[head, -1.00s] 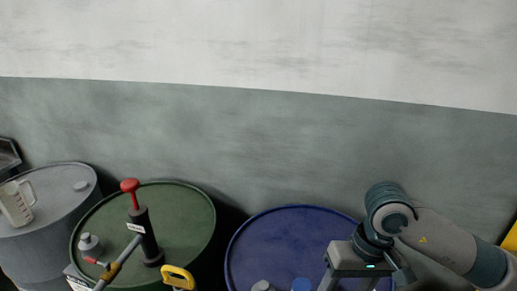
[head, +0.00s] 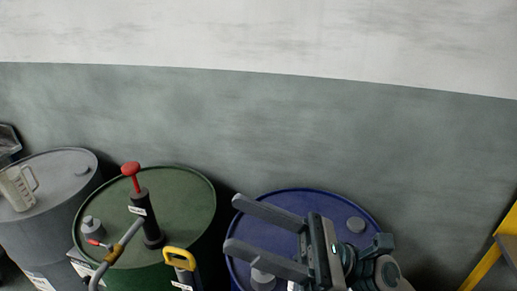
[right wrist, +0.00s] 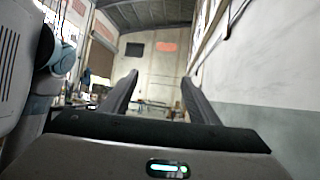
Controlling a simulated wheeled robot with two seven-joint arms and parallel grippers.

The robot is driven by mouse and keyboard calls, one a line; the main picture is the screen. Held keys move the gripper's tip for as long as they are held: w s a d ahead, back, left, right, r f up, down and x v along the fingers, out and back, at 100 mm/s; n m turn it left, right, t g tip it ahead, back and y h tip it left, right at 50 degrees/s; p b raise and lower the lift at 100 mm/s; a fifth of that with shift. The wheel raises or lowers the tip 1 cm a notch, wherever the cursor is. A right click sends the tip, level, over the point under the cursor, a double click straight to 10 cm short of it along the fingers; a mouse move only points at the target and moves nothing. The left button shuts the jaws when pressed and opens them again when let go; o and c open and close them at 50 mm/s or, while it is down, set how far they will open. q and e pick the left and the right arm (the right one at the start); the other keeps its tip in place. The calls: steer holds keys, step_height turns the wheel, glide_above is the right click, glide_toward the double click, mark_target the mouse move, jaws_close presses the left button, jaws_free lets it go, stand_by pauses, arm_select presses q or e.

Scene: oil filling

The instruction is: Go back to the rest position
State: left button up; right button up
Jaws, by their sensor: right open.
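My right gripper (head: 238,224) is open and empty above the blue drum (head: 372,216). Its two fingers point left in the head view and stand well apart. In the right wrist view the open fingers (right wrist: 158,88) have nothing between them and point down a long hall. My left gripper is not in view.
A green drum (head: 190,205) carries a black hand pump (head: 148,215) with a red knob. A yellow handle (head: 180,256) stands in front of it. A grey drum (head: 62,170) with a clear jug (head: 17,187) is at left. A yellow frame (head: 490,255) is at right. The wall (head: 300,120) is behind.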

steer(key=w+d+f+m+t+h, duration=0.3)
steer(key=w+d+m+t+h, duration=0.35)
steer(key=m+t, duration=0.6)
steer(key=w+d+f+m+t+h, duration=0.4)
steer(key=w+d+m+t+h, duration=0.3)
steer(key=m, duration=1.1)
steer(key=s+d+f+m+g+h, duration=0.1)
steer(key=d+f+m+g+h, duration=0.35)
steer(key=f, duration=0.45)
steer(key=s+d+f+m+g+h, duration=0.1)
steer(key=s+d+f+m+h, duration=0.1)
steer(key=d+f+m+h, duration=0.45)
steer(key=s+f+m+g, duration=1)
steer(key=s+f+g, duration=0.2)
steer(key=s+f, duration=1.2)
step_height(320, 180, down, 34)
steer(key=s+a+g+b, duration=0.1)
steer(key=b, duration=0.4)
steer(key=s+d+f+b, duration=0.1)
steer(key=s+f+b, duration=0.1)
steer(key=s+f, duration=0.7)
steer(key=s+d+f+g+b, duration=0.1)
steer(key=s+d+f+b, duration=0.1)
steer(key=s+f, duration=0.7)
step_height(320, 180, down, 4)
steer(key=shift+r+y+b, duration=0.2)
steer(key=shift+y+b, duration=0.15)
steer(key=shift+b, duration=0.15)
